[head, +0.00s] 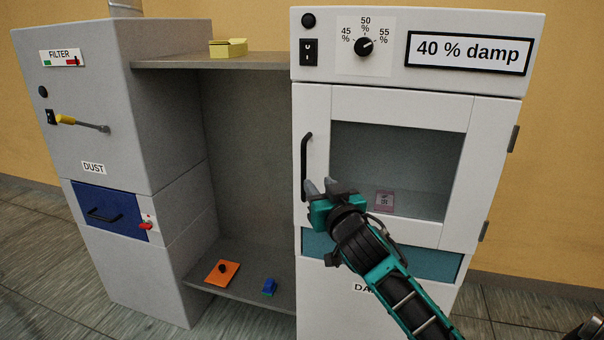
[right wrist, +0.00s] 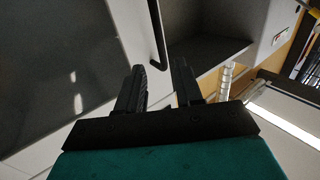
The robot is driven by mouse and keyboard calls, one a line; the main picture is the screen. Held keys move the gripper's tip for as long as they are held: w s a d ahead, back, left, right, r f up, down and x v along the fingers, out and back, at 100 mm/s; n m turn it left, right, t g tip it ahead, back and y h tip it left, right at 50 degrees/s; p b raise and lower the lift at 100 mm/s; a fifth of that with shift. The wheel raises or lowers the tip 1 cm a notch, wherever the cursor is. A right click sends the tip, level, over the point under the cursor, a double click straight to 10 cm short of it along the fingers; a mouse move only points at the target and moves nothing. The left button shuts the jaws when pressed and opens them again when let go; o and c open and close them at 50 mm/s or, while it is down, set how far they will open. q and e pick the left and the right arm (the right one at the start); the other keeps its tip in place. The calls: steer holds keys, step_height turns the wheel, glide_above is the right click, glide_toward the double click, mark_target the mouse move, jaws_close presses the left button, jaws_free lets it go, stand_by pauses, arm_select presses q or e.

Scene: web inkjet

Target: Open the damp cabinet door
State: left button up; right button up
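The damp cabinet (head: 410,150) stands right of centre in the head view, its door (head: 465,160) shut. The door has a glass window, hinges on its right edge and a black vertical bar handle (head: 306,166) near its left edge. My right gripper (head: 322,187) is in front of the door's lower left, close to the handle's lower end. In the right wrist view the two fingers (right wrist: 158,88) are apart with nothing between them, and the handle (right wrist: 157,35) lies ahead of them. Whether a finger touches the handle, I cannot tell. My left gripper does not show.
A grey dust cabinet (head: 95,130) with a yellow lever (head: 70,120) and a blue drawer (head: 105,212) stands at left. Open shelves between hold a yellow box (head: 228,48), an orange plate (head: 221,272) and a blue piece (head: 269,287). A pink packet (head: 384,201) shows behind the glass.

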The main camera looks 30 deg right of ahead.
mark_target(304, 166)
steer(key=b+x, duration=0.1)
steer(key=x, duration=1.1)
steer(key=shift+f, duration=0.1)
jaws_close()
